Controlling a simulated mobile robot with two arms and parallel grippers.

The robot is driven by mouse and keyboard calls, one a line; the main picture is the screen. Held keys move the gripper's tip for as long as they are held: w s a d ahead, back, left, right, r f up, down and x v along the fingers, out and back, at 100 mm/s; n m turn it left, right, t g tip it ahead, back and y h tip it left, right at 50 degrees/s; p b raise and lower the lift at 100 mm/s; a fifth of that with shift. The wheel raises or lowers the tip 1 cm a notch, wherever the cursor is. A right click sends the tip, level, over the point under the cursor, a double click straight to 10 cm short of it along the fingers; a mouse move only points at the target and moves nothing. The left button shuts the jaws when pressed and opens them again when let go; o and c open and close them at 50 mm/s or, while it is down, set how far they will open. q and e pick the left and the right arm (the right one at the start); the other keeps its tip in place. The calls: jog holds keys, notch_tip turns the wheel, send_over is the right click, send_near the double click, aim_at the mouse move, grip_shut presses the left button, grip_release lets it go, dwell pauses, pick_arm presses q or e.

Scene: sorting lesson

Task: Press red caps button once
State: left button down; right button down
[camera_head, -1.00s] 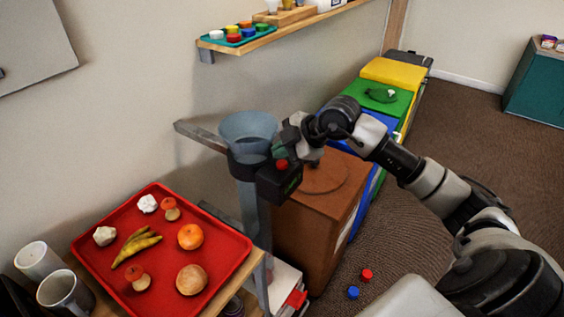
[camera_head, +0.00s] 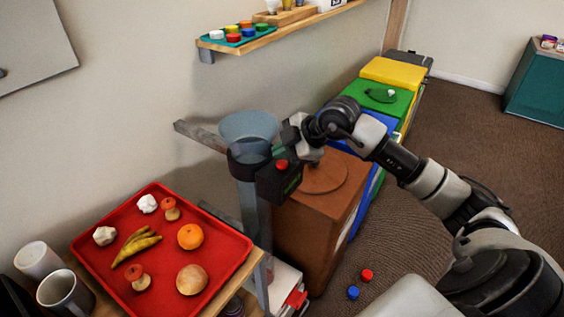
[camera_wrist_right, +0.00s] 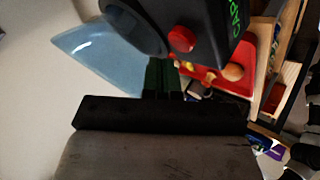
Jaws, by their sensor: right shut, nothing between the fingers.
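The red button (camera_head: 281,165) sits on a black box (camera_head: 277,185) fixed to the front of a clear blue funnel-topped tube (camera_head: 249,127). In the right wrist view the red button (camera_wrist_right: 181,39) and part of the box's green lettering show. My right gripper (camera_head: 279,151) is shut and empty, just behind and above the button in the head view. Its dark fingertips (camera_wrist_right: 163,76) show below the button in the right wrist view, and they look apart from it. My left gripper is not in view.
A red tray (camera_head: 226,252) with food items stands at the lower left, beside two mugs (camera_head: 65,292). Brown (camera_head: 312,220), blue, green and yellow bins line the wall. A red cap (camera_head: 366,274) and a blue cap (camera_head: 353,292) lie on the floor. A shelf (camera_head: 265,40) hangs above.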

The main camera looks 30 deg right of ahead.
jog(key=shift+f, duration=0.35)
jog(key=shift+f+b, duration=0.4)
jog(key=shift+f, duration=0.1)
dwell(0.6)
jog(key=shift+r, duration=0.15)
jog(key=shift+r+p, duration=0.8)
jog(key=shift+p, duration=0.05)
notch_tip(320, 180, up, 5)
jog(key=p, duration=0.4)
dwell(0.3)
dwell(0.5)
